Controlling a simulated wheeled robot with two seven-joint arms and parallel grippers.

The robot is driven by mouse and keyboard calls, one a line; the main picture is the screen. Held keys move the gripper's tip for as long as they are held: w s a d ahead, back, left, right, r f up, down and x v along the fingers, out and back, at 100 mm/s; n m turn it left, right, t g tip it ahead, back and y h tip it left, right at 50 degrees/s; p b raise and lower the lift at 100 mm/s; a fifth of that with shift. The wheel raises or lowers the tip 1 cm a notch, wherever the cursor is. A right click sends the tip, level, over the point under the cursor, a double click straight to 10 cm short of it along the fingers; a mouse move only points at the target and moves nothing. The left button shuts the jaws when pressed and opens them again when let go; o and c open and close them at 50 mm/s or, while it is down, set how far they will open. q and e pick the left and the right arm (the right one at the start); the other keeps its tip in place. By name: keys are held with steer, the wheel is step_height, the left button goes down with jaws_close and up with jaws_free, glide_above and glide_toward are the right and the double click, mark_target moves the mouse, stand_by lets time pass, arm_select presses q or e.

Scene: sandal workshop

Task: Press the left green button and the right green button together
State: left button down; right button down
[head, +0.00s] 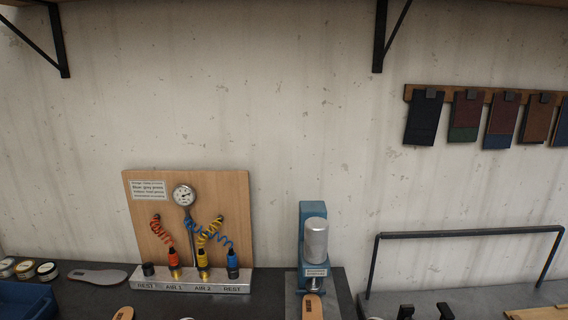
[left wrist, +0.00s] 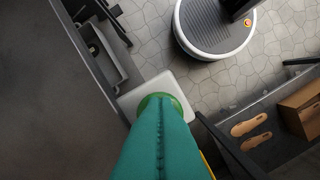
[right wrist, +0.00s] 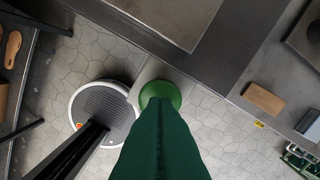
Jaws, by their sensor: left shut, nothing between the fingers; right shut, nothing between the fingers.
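In the left wrist view, a green button (left wrist: 145,102) sits on a white box (left wrist: 164,82). My left gripper (left wrist: 160,108), with teal fingers, is shut and its tip covers part of that button. In the right wrist view, another round green button (right wrist: 160,87) shows just beyond the tip of my right gripper (right wrist: 160,104). My right gripper has dark green fingers, is shut and holds nothing. Both fingertips line up with the buttons, but I cannot tell whether they touch. Neither the buttons nor the grippers show in the head view.
The head view shows an air-hose board (head: 150,205), a blue press (head: 306,222), a black rail (head: 470,233) and hanging swatches (head: 424,117) along the wall. A grey bench edge (left wrist: 75,60) lies left in the left wrist view. Another grey bench (right wrist: 255,65) lies right in the right wrist view.

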arm_select(q)
steer(key=shift+f+b, duration=0.35)
arm_select(e)
steer(key=shift+f, duration=0.7)
stand_by(0.4)
arm_select(q)
steer(key=shift+r+p, duration=0.6)
arm_select(e)
steer(key=shift+r, duration=0.15)
arm_select(q)
steer(key=shift+f, duration=0.1)
stand_by(0.8)
